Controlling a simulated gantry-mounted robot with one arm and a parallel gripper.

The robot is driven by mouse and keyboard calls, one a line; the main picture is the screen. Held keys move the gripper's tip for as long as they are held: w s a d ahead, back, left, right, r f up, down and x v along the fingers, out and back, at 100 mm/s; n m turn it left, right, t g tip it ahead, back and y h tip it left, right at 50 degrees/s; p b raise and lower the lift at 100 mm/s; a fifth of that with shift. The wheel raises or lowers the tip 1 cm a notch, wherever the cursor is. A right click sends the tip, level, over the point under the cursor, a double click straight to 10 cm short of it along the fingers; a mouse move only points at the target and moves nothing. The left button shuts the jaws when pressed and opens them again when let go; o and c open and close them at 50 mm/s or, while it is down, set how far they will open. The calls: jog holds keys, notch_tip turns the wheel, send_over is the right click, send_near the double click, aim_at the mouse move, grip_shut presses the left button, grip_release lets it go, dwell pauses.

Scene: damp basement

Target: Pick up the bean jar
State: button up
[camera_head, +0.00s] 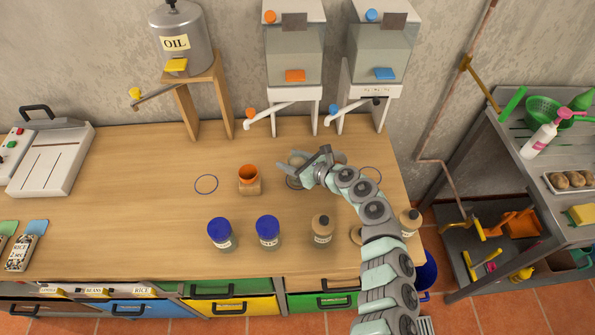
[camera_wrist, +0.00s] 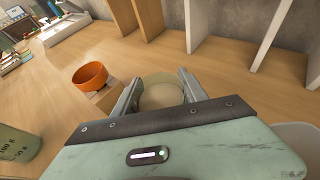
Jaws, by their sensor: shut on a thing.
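My gripper (camera_head: 305,168) is low over the table's back half, in front of the water dispensers. In the wrist view its two fingers (camera_wrist: 158,98) are shut on a round, pale beige jar-like thing (camera_wrist: 161,97), one finger on each side. Its label is hidden, so I cannot tell whether it is the bean jar. Whether it touches the table is unclear. Two blue-lidded jars (camera_head: 220,233) (camera_head: 268,230) and a tan-lidded jar (camera_head: 322,228) stand upright along the front of the table. Another tan-lidded jar (camera_head: 410,222) stands to the right of my arm.
An orange cup on a wooden block (camera_head: 249,179) stands just left of my gripper; it also shows in the wrist view (camera_wrist: 90,76). Dispenser stands (camera_head: 294,105) rise behind. Drawers (camera_head: 150,308) line the front.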

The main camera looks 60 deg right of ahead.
grip_shut()
dwell(0.3)
